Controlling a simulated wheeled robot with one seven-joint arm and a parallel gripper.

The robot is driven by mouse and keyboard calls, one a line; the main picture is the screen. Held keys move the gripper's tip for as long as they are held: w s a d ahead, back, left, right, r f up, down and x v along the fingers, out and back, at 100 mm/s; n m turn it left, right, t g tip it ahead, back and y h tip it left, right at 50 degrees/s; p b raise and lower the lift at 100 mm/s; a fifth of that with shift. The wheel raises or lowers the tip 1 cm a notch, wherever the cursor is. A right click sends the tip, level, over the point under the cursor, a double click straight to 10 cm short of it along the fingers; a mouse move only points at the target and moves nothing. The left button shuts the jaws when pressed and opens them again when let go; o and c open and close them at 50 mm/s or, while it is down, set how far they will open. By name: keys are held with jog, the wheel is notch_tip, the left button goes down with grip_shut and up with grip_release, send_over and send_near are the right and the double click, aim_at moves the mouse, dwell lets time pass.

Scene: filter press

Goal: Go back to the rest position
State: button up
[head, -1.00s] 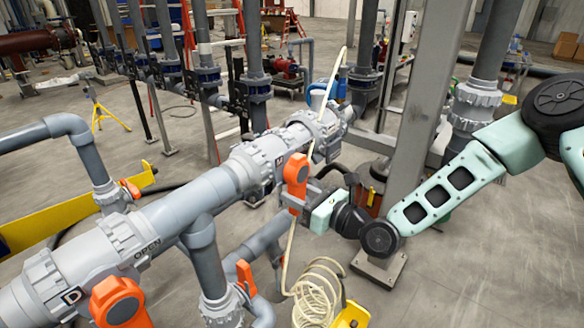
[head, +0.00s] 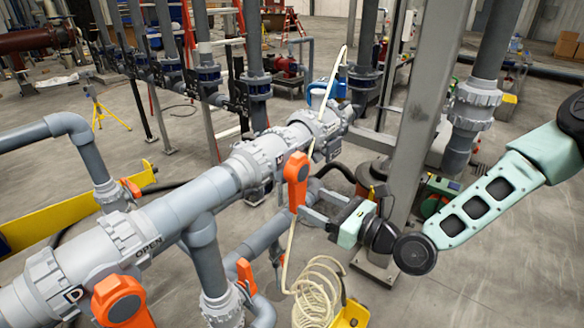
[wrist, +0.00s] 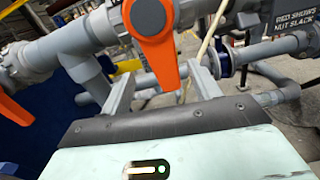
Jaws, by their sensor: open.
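My gripper (head: 312,204) is open, to the right of an orange valve handle (head: 296,181) on the grey pipe in the head view. In the wrist view the two grey fingers (wrist: 163,88) stand apart. The same orange handle (wrist: 153,45) points down above and between them. From the wrist view I cannot tell exactly how far the fingertips are from it.
The large grey pipe (head: 190,198) runs diagonally in front of me. Other orange handles (head: 121,302) sit lower left. A steel column (head: 420,115) stands just behind my arm. A cream coiled hose (head: 318,290) hangs below my gripper. Open floor (head: 480,265) lies at right.

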jog(key=shift+s+d, duration=0.2)
jog(key=shift+d, duration=0.05)
jog(key=s+f+n+g+h+b, duration=0.75)
jog(key=s+f+n, duration=0.2)
jog(key=n, duration=0.75)
jog(key=s+d+r+n+g+h+b, duration=0.1)
jog(key=s+d+n+h+b, duration=0.2)
jog(key=s+d+n, duration=0.3)
jog(key=s+d+r+n+g+h+b, duration=0.1)
jog(key=s+d+n+h+b, duration=0.3)
jog(key=s+n, duration=0.6)
jog(key=shift+s+d+b, duration=0.55)
jog(key=shift+d+b, duration=0.25)
jog(key=shift+d, duration=0.15)
jog(key=shift+g, duration=0.25)
